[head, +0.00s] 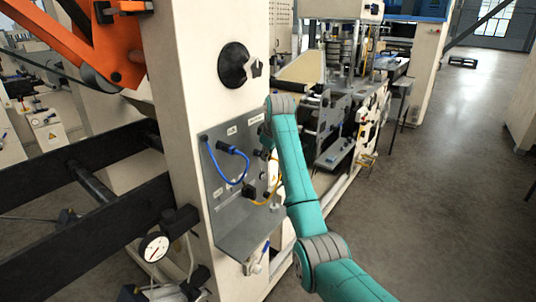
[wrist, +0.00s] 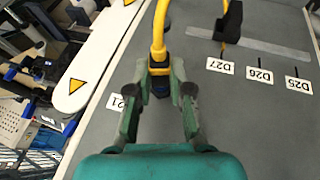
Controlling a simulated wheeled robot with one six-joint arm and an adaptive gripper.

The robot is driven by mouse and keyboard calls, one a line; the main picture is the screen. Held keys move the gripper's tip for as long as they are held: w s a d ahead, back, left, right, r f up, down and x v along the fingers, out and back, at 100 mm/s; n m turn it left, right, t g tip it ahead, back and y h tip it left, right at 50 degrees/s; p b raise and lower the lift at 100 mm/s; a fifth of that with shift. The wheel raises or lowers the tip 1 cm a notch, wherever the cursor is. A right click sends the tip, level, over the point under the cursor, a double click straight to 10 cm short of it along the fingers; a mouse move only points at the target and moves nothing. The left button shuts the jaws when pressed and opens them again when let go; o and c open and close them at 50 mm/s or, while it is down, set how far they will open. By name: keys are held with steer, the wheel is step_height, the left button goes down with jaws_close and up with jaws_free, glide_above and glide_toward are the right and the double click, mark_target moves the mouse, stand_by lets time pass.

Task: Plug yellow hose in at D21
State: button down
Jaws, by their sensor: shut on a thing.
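The yellow hose (head: 268,203) hangs in front of the grey panel in the head view. In the wrist view the yellow hose (wrist: 160,28) rises from a dark plug (wrist: 159,82) between my fingers. My gripper (wrist: 159,70) is shut on that plug, close to the panel. A label (wrist: 117,102) reading "21" is beside the left finger, its start covered. Any socket under the plug is hidden, so I cannot tell whether the plug is seated. In the head view my gripper is mostly hidden behind my arm.
The grey panel (head: 225,205) has a lower shelf and a looped blue hose (head: 236,182). A black fitting (wrist: 231,20) with yellow hose stands near labels D27 (wrist: 220,66), D26 and D25. A pressure gauge (head: 154,246) juts out left.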

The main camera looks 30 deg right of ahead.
stand_by(0.4)
steer(key=c, duration=1)
jaws_free()
steer(key=v, duration=0.7)
steer(key=shift+r, duration=0.2)
steer(key=shift+s+a, duration=0.1)
steer(key=shift+s, duration=0.05)
